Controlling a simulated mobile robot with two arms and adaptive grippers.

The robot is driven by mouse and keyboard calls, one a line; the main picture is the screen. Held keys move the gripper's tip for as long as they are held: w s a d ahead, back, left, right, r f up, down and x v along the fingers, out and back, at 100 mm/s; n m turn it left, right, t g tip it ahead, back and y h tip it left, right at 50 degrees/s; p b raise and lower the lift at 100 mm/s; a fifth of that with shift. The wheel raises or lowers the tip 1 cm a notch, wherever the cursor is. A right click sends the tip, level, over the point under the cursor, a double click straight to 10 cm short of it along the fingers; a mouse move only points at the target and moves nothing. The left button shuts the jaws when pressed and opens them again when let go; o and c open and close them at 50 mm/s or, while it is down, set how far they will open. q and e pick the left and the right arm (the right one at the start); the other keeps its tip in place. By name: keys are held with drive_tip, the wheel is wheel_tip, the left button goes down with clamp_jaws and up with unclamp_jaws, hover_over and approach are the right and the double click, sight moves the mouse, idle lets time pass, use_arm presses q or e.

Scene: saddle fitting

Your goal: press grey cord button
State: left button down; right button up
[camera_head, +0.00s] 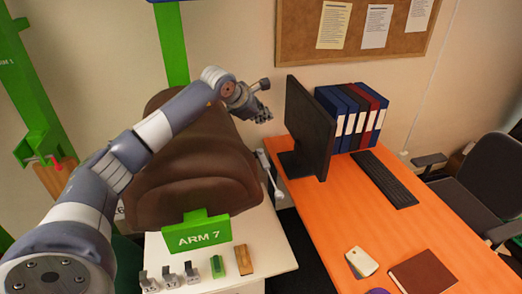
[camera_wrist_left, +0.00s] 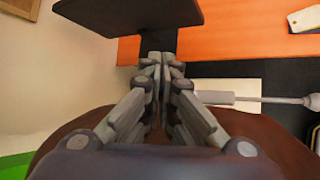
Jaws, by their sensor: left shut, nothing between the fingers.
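My left gripper (camera_head: 263,116) is raised past the far right side of the brown saddle (camera_head: 190,165), left of the black monitor (camera_head: 309,128). Its fingers are shut and empty in the left wrist view (camera_wrist_left: 165,62). A pale grey rod-like part (camera_head: 268,172) shows between the saddle and the orange desk. In the left wrist view a grey rod (camera_wrist_left: 250,99) with a thicker left part lies to the right of the fingers, apart from them. I cannot tell whether it is the cord button. My right gripper is not in view.
The orange desk (camera_head: 345,215) holds binders (camera_head: 350,115), a keyboard (camera_head: 385,178) and a brown book (camera_head: 423,273). A white table (camera_head: 268,240) carries small clips and a green ARM 7 sign (camera_head: 198,232). A thin cord (camera_head: 433,80) runs down the wall. A chair (camera_head: 485,180) stands right.

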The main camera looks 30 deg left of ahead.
use_arm(q)
hover_over(263, 151)
wheel_tip(263, 151, down, 6)
drive_tip(key=shift+f, duration=0.25)
drive_tip(key=shift+f+b, duration=0.65)
drive_tip(key=shift+b, duration=0.15)
drive_tip(key=shift+f+b, duration=0.5)
drive_tip(key=shift+f, duration=0.05)
idle(0.6)
drive_tip(key=shift+f+b, duration=0.4)
drive_tip(key=shift+b, duration=0.1)
drive_tip(key=shift+s, duration=0.1)
